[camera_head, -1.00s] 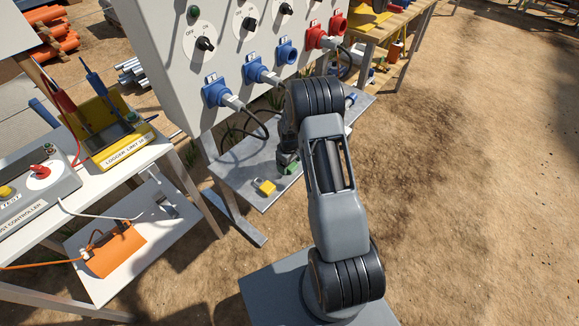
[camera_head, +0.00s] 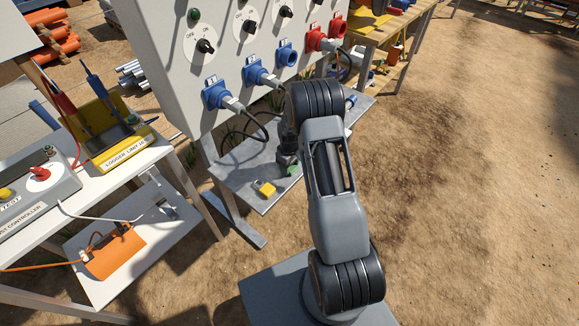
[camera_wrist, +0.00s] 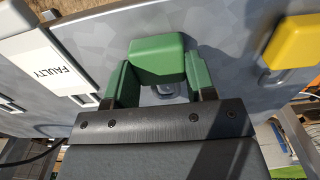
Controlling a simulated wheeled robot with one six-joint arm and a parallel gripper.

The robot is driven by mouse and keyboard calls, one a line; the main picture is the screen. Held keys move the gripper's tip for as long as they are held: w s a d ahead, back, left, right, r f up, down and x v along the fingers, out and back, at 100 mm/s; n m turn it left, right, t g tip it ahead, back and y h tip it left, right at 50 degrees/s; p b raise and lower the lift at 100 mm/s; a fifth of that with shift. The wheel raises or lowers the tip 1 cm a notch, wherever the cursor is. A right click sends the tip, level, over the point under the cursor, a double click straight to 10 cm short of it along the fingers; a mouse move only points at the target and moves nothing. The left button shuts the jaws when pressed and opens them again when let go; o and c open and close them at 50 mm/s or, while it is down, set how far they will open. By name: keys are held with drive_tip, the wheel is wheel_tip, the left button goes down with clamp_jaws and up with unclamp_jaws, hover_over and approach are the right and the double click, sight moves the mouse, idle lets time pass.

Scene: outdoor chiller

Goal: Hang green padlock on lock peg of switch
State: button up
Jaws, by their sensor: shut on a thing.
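The green padlock (camera_wrist: 158,58) is between the green-tipped fingers of my gripper (camera_wrist: 162,84) in the wrist view. The fingers are shut on its body, and part of its grey shackle shows beneath. In the head view my gripper (camera_head: 288,160) is low over the grey shelf under the panel, and a little green shows there. I cannot tell whether the padlock touches the shelf. Rotary switches, such as the black-knobbed one (camera_head: 205,46) marked OFF and ON, are on the grey panel above. I cannot make out a lock peg.
A yellow padlock (camera_head: 265,187) lies on the shelf (camera_head: 231,176), close to my gripper; it also shows in the wrist view (camera_wrist: 293,42). A "FAULTY" tag (camera_wrist: 52,70) is at left there. Blue plugs and cables hang above the shelf. A white table stands left; open dirt lies right.

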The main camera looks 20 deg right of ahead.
wheel_tip(320, 180, up, 3)
drive_tip(key=shift+w+r, duration=0.1)
drive_tip(key=s+a+r+p, duration=0.1)
drive_tip(key=s+a+r, duration=0.7)
drive_tip(key=s, duration=0.3)
drive_tip(key=shift+s+a+r, duration=0.15)
drive_tip(key=shift+s+r, duration=0.1)
drive_tip(key=shift+r, duration=0.6)
drive_tip(key=o, duration=0.4)
drive_tip(key=c, duration=0.7)
